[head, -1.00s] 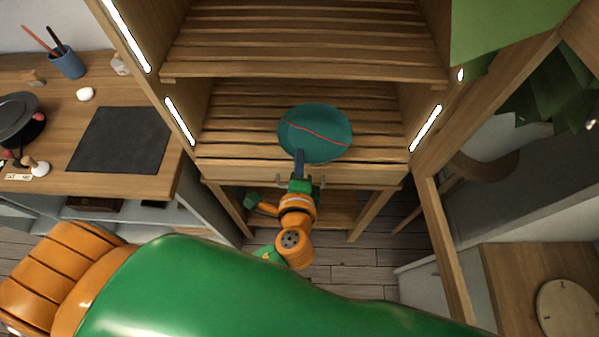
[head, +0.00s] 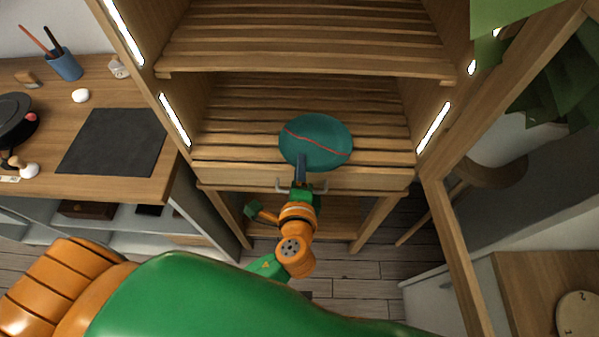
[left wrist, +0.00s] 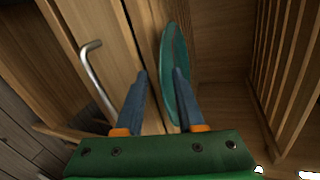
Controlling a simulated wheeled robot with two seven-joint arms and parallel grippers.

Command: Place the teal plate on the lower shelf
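The teal plate (head: 318,140) with a red seam line is over the front middle of the slatted lower shelf (head: 235,140). In the left wrist view the plate (left wrist: 176,62) shows almost edge-on. My left gripper (head: 301,160) is at the plate's near rim, by the shelf's front edge. In the left wrist view its blue fingers (left wrist: 161,76) stand apart, with the rim between them and close to the right-hand finger. A gap shows between the rim and the left-hand finger. I cannot tell whether the plate lies fully on the slats. My right gripper is not seen.
The upper shelf (head: 310,45) overhangs the back of the lower one. A drawer handle (left wrist: 92,72) is just below the shelf edge. Lit side posts bound the shelf. A desk with a dark mat (head: 112,141) and blue cup (head: 66,66) stands left. Slats beside the plate are clear.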

